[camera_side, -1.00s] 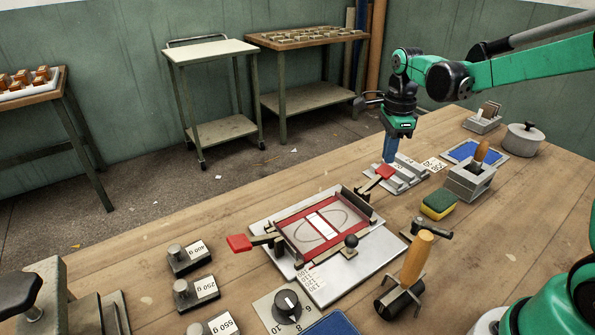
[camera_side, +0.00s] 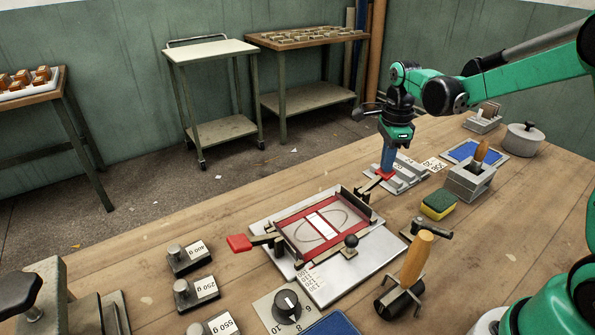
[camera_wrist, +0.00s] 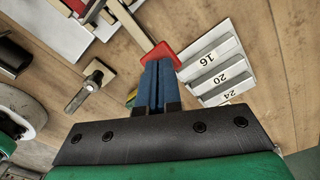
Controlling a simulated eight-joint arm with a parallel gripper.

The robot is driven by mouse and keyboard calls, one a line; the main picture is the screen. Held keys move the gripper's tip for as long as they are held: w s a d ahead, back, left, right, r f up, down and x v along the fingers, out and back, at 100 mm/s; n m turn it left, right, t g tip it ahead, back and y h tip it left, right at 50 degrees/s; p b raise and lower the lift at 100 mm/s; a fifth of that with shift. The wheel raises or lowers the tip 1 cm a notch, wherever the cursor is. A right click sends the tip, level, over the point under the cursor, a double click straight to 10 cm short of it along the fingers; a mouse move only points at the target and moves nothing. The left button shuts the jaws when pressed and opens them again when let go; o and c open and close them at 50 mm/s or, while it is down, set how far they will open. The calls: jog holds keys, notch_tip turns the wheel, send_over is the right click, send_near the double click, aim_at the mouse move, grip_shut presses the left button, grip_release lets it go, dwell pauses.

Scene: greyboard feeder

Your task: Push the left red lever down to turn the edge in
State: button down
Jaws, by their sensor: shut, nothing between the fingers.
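The feeder jig is a metal plate (camera_side: 359,273) with a red frame (camera_side: 293,240) around a grey board with a white strip. It has two red-tipped levers. One red lever (camera_side: 238,243) sticks out at the near left of the jig in the side view. The other red lever (camera_side: 379,175) is at its far right end. My gripper (camera_side: 387,168) has its blue fingers shut and empty, pointing down at the far lever's red tip. In the wrist view the fingertips (camera_wrist: 160,66) meet this red tip (camera_wrist: 161,52) and seem to touch it.
Stepped grey blocks (camera_side: 405,180) marked with numbers lie just beside the far lever. A green-yellow sponge (camera_side: 438,205), a wooden-handled roller (camera_side: 417,258) and a black-knobbed dial (camera_side: 287,306) lie around the jig. Labelled weights (camera_side: 187,258) stand at the left.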

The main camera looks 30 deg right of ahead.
jog(key=shift+f, duration=1.7)
jog(key=shift+r, duration=5.05)
jog(key=shift+s+a+r+n, duration=0.15)
jog(key=shift+a+n, duration=0.15)
jog(key=shift+n, duration=0.1)
jog(key=s+a+n+t, duration=0.3)
jog(key=s+a+n, duration=0.1)
jog(key=n, duration=0.7)
jog(key=s+a+n+t, duration=0.4)
jog(key=a+n, duration=0.2)
jog(key=n, duration=0.6)
jog(key=shift+s+f, duration=0.25)
jog(key=shift+f, duration=0.1)
